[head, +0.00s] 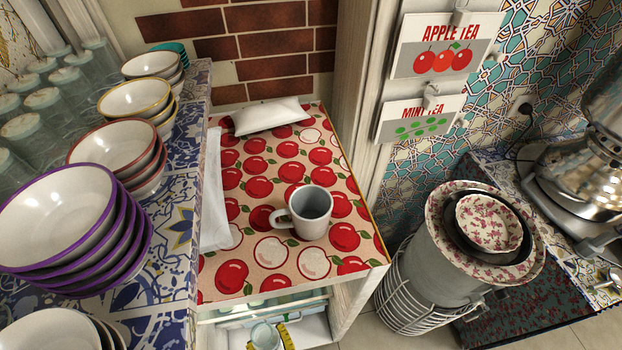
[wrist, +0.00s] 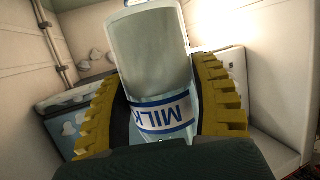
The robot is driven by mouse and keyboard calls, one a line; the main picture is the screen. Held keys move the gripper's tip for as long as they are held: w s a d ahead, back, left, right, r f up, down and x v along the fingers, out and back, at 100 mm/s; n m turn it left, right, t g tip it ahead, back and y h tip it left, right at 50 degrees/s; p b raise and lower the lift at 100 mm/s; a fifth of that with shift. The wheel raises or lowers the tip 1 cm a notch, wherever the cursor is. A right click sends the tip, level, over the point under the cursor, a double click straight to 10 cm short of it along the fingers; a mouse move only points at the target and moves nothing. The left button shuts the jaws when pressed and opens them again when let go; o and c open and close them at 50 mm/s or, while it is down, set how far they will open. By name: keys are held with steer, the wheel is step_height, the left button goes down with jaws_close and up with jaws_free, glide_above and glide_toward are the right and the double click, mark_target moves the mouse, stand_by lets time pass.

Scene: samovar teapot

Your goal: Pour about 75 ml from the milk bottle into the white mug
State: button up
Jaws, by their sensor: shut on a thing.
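The white mug (head: 305,213) stands upright on the apple-patterned counter top (head: 262,250) in the head view, handle to the left. Its inside looks grey and empty of milk as far as I can see. In the wrist view the milk bottle (wrist: 150,60), clear with a blue and white MILK label, is between the yellow fingers of my gripper (wrist: 162,85), which is shut on it. At the bottom edge of the head view, the bottle's glass top (head: 265,334) and a bit of yellow finger show in front of the counter, below its top. The rest of the bottle is cut off there.
A white cushion-like packet (head: 271,115) lies at the counter's back, and a white cloth (head: 213,195) along its left side. Stacked bowls (head: 75,215) stand on the left shelf. A bin with bowls (head: 440,270) and a metal samovar (head: 580,180) are at right. Counter around the mug is clear.

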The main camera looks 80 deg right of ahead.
steer(key=w+a+r+n+t+y, duration=0.2)
steer(key=w+a+r+n+y, duration=0.1)
steer(key=a+r+n+y, duration=0.1)
steer(key=w+a+r+n+t+y+p, duration=0.1)
steer(key=w+a+r+n+t+y, duration=0.1)
steer(key=a+y, duration=0.4)
steer(key=w+a+r+n, duration=0.1)
steer(key=a+r+n, duration=0.1)
steer(key=a, duration=0.1)
steer(key=shift+n, duration=0.4)
